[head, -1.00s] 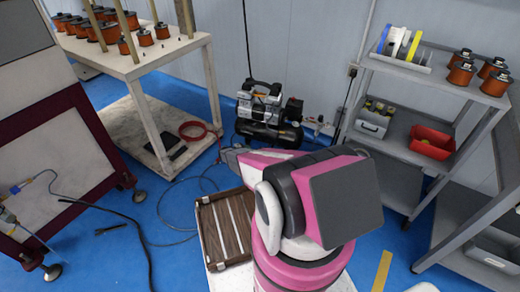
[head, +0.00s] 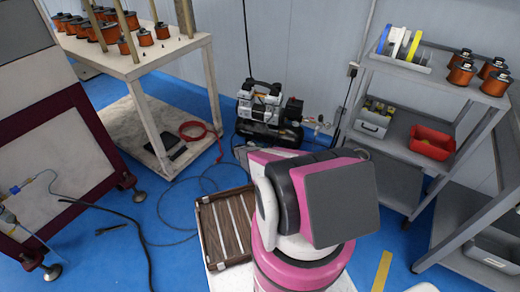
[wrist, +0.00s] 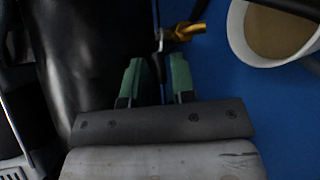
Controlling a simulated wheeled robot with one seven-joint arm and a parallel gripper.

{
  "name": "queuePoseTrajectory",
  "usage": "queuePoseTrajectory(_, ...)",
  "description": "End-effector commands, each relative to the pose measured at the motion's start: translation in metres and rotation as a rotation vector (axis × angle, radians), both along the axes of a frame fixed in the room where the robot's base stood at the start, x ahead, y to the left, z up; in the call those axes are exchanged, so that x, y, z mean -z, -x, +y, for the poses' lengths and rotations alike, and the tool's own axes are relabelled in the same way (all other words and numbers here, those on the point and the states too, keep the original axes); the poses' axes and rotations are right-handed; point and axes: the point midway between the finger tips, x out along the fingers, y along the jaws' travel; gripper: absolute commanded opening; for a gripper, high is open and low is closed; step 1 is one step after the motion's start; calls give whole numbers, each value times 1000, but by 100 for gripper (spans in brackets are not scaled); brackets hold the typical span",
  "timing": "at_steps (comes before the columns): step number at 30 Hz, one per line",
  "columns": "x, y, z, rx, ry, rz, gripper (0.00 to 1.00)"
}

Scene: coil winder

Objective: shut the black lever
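In the wrist view, my gripper (wrist: 156,82) has its two green fingers apart. A thin dark upright piece (wrist: 158,62) shows in the gap between them; I cannot tell whether it is the black lever. A brass-yellow fitting (wrist: 186,32) is just beyond the fingertips, to the right. A large glossy black body (wrist: 85,60) fills the area left of the fingers. In the head view, the black and silver air compressor (head: 268,112) stands on the floor by the wall, with small fittings (head: 320,124) at its right. The black lever cannot be made out there, and my arm hides most of my gripper.
A white round container (wrist: 238,35) with a tan inside is close at the right in the wrist view. A red hose (head: 205,134) lies left of the compressor. A slatted brown pallet (head: 226,228) is in front, and a grey shelf (head: 455,75) stands at the right.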

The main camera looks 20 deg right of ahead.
Motion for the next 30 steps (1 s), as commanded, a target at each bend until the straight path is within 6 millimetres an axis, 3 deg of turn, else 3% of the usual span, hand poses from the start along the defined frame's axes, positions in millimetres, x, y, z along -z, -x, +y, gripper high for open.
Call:
queuePoseTrajectory(1,0,0,0,0,0,0,21)
queuePoseTrajectory(3,0,0,0,0,0,0,0)
queuePoseTrajectory(24,1,-4,-2,137,-1,1,0)
queuePoseTrajectory(25,1,-4,-2,137,-1,1,17)
queuePoseTrajectory(26,1,-4,-2,137,-1,1,24)
queuePoseTrajectory(30,0,-5,-2,136,-1,0,24)
